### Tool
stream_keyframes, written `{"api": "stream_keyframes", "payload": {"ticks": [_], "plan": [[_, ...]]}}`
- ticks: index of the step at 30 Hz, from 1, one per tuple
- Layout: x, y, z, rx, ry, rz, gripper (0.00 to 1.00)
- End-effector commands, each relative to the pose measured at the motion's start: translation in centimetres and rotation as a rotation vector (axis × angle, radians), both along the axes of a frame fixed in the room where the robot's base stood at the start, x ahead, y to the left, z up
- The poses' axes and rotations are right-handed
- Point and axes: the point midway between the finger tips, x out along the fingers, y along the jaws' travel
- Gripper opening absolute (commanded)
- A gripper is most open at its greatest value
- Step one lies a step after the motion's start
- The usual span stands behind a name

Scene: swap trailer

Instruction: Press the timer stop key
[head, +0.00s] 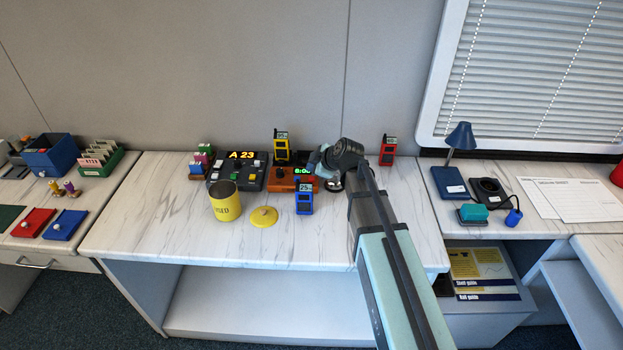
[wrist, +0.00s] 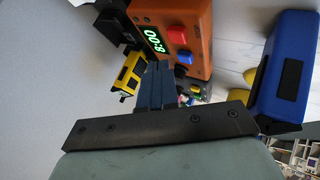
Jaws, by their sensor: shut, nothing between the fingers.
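The timer is an orange box (head: 279,183) on the marble-topped counter, with a green display reading 8:00. In the wrist view the timer (wrist: 200,18) shows a red key (wrist: 177,35) and a blue key (wrist: 184,57) beside the display. I cannot read a label on either key. My gripper (wrist: 158,68) is shut and empty. Its fingertips appear close to the timer's display edge, near the blue key; I cannot tell if they touch. In the head view my gripper (head: 318,163) is at the timer's right end and partly hides it.
A blue handheld device (head: 304,199) stands in front of the timer, and a yellow one (head: 281,149) behind it. A black console (head: 250,181) reading A 23 is at left. A yellow can (head: 225,204) and lid (head: 264,217) sit in front. A red device (head: 388,150) stands right of my arm.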

Motion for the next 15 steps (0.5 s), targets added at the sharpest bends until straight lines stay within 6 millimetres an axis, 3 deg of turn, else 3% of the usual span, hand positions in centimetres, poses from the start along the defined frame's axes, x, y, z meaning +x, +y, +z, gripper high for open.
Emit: {"api": "stream_keyframes", "payload": {"ticks": [15], "plan": [[0.0, 0.0, 3.8, 0.000, 0.001, 0.001, 0.00]]}}
